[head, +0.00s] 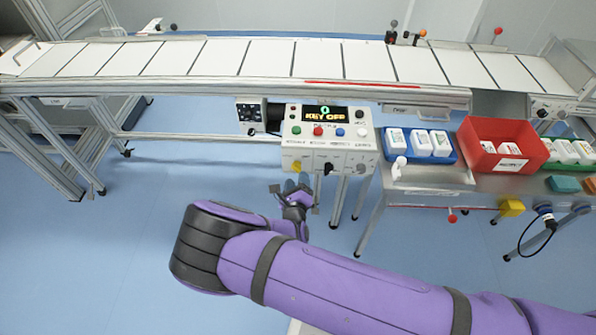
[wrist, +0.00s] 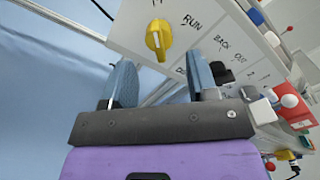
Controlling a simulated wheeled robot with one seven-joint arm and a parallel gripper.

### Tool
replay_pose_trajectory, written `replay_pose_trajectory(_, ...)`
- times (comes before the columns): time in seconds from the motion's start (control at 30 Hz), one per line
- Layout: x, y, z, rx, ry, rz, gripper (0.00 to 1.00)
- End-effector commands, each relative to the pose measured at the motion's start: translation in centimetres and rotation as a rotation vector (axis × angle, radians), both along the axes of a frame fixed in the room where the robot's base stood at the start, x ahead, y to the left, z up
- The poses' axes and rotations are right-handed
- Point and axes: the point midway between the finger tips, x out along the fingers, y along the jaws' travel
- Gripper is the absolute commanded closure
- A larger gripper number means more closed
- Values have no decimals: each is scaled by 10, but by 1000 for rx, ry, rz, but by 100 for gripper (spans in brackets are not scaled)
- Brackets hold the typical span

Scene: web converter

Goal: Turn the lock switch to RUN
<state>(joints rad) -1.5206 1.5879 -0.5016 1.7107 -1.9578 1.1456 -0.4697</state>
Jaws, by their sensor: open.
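The control box (head: 325,160) has a display (head: 325,114) reading "KEY OFF". On its lower front face is a yellow knob (head: 297,166), apparently the lock switch, which also shows in the wrist view (wrist: 159,39). There, the word RUN is printed right of the knob, and a light line marks the knob. My gripper (head: 296,190) is just below the knob in the head view. In the wrist view my gripper (wrist: 161,80) has its two blue fingers spread, with nothing between them. The knob lies beyond the fingertips, roughly between them, apart from both.
A black knob (head: 328,168) is right of the yellow one, near my right finger in the wrist view (wrist: 221,73). A conveyor (head: 270,58) runs behind. A red bin (head: 490,130) and blue tray (head: 443,160) stand right. Floor left of the box is clear.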

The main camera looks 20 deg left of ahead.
Motion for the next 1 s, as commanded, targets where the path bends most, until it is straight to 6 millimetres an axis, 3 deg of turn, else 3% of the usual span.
replay_pose_trajectory(0.1,19,4,0,-1,0,-1,47)
replay_pose_trajectory(0.3,37,9,-1,0,1,-1,47)
replay_pose_trajectory(0.67,42,10,0,0,1,0,47)
replay_pose_trajectory(0.87,42,10,0,0,1,-1,88)
replay_pose_trajectory(1.0,42,10,0,1,2,0,92)
